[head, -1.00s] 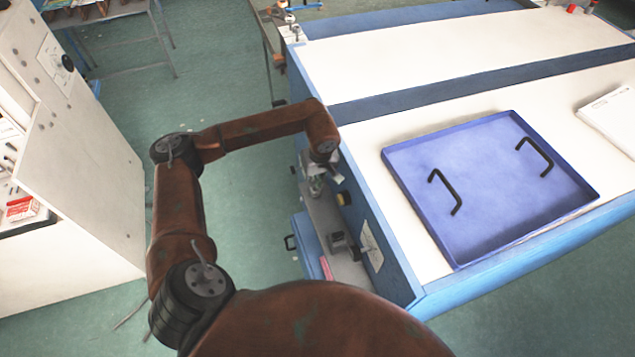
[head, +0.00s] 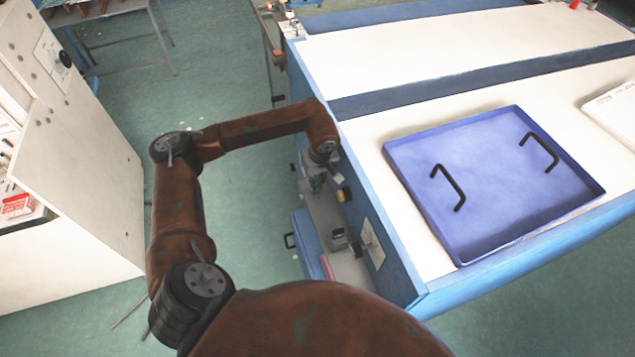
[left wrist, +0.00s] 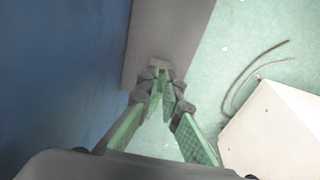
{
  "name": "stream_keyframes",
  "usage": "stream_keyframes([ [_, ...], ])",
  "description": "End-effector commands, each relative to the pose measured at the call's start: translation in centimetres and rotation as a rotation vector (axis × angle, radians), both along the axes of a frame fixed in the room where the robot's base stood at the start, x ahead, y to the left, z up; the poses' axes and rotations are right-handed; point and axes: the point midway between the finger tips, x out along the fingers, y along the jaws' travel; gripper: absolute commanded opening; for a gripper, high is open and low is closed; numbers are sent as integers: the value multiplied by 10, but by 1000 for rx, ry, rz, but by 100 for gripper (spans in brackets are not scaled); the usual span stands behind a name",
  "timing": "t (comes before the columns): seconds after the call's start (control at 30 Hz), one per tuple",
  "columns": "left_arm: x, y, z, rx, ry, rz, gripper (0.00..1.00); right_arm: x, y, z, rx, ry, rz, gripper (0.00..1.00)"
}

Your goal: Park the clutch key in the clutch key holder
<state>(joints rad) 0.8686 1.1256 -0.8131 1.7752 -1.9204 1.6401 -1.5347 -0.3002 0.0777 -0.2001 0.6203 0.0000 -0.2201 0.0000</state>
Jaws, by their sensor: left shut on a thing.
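My left gripper (head: 318,180) is low beside the side wall of the blue-edged table, above a narrow grey shelf (head: 322,212). In the left wrist view its green-padded fingers (left wrist: 160,82) close together at the tips on a small grey piece (left wrist: 159,65). This looks like part of the clutch key, but most of it is hidden. A grey panel, likely the shelf (left wrist: 168,30), lies just beyond the tips. A small dark grey block (head: 340,240) sits further along the shelf; I cannot tell whether it is the clutch key holder. My right gripper is out of view.
The table's blue side wall (head: 394,277) stands close beside the gripper. A yellow and black knob (head: 344,195) is next to the shelf. A blue tray (head: 485,190) with two black handles lies on the tabletop. A white cabinet (head: 75,190) stands at left, with open green floor between.

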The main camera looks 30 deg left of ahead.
Motion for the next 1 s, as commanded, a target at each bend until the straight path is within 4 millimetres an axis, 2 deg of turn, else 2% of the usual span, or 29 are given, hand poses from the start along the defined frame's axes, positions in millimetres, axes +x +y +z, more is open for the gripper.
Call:
stream_keyframes([
  [0.23,0,0,-2,0,0,0,0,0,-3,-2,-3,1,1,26],
  [0.27,0,0,-2,0,0,0,7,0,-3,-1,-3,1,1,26],
  [0.53,0,0,-2,0,0,0,25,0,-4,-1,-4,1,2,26],
  [0.83,0,0,-1,0,0,0,26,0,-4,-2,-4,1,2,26],
  [1.0,-1,-2,17,0,-3,-1,26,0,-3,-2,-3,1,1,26],
])
